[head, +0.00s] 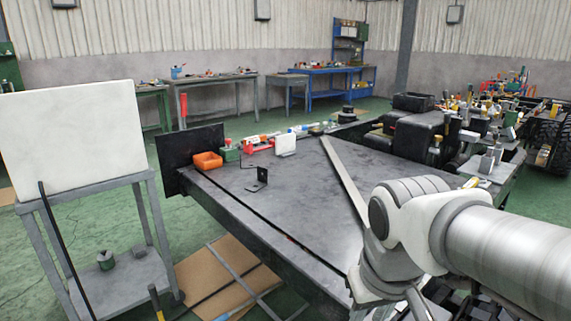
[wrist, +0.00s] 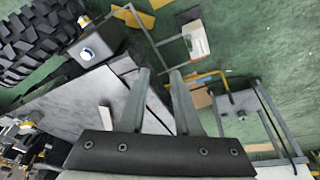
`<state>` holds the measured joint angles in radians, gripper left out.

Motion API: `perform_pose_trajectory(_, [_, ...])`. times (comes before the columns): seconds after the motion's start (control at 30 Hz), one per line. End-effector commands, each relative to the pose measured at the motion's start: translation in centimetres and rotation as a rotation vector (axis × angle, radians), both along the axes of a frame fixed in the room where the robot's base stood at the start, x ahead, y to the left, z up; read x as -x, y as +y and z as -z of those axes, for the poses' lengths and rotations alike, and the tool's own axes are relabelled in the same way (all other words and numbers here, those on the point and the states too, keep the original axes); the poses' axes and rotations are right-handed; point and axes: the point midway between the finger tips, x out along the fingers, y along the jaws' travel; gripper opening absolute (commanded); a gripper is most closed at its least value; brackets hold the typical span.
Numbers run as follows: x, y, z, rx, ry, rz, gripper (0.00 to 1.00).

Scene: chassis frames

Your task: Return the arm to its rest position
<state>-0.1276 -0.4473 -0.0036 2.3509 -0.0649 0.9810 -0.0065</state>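My arm (head: 425,225), with white and grey links, reaches in from the right edge of the head view and bends down over the near right part of the grey workbench (head: 290,200). The gripper end is mostly hidden or cut off at the bottom of that view. In the wrist view the two grey fingers of my gripper (wrist: 160,72) stand apart, with nothing between them. Beyond them lie a bench edge and the green floor.
The bench carries an orange bin (head: 207,161), a black bracket (head: 257,181) and dark machine blocks (head: 418,135) at the back right. A small stand with a white panel (head: 72,140) is at left. A black tyre (wrist: 40,38) shows in the wrist view.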

Motion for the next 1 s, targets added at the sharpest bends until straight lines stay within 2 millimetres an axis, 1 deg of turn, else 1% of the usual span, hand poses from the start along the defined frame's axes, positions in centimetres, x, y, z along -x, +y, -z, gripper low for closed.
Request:
perform_pose_trajectory(0.03, [0.7, -0.5, -0.5, -0.015, -0.044, 0.028, 0.32])
perform_pose_trajectory(0.1, [1.6, -1.0, -1.0, -0.034, -0.092, 0.059, 0.32])
perform_pose_trajectory(0.33, [3.9, -2.1, -1.9, -0.079, -0.235, 0.147, 0.32])
perform_pose_trajectory(0.37, [4.0, -2.2, -2.6, -0.081, -0.242, 0.152, 0.32])
perform_pose_trajectory(0.4, [3.8, -2.1, -4.2, -0.08, -0.235, 0.148, 0.32])
perform_pose_trajectory(0.57, [3.8, -2.1, -7.6, -0.079, -0.232, 0.145, 0.32])
perform_pose_trajectory(1.0, [3.8, -2.1, -19.1, -0.079, -0.231, 0.144, 0.32])
